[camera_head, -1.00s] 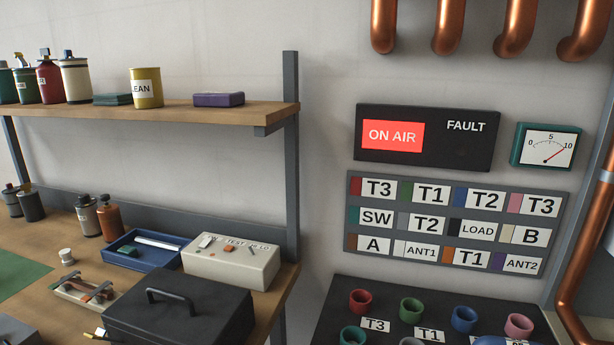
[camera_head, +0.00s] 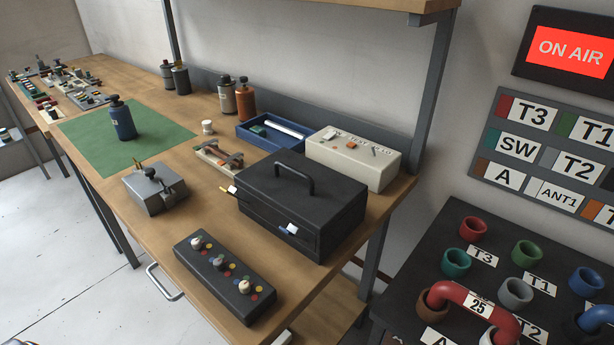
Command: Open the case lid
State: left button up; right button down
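The black case (camera_head: 300,205) stands on the right part of the wooden workbench. Its lid (camera_head: 302,179) looks shut, with a black carrying handle (camera_head: 296,172) on top.
A black knob box (camera_head: 225,275) lies in front of the case, and a grey metal box (camera_head: 155,190) stands to its left. A white instrument box (camera_head: 353,157) and a blue tray (camera_head: 270,133) are behind. A green mat (camera_head: 128,140) lies farther left. The patch panel (camera_head: 500,275) is at right.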

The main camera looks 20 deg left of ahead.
aim_at(316, 196)
jog(key=l, duration=0.35)
jog(key=k+l+u, duration=0.1)
jog(key=l, duration=0.3)
jog(key=k+l, duration=0.15)
jog(key=l, duration=0.2)
jog(key=l+u, duration=0.1)
jog(key=l, duration=0.25)
jog(key=k, duration=0.05)
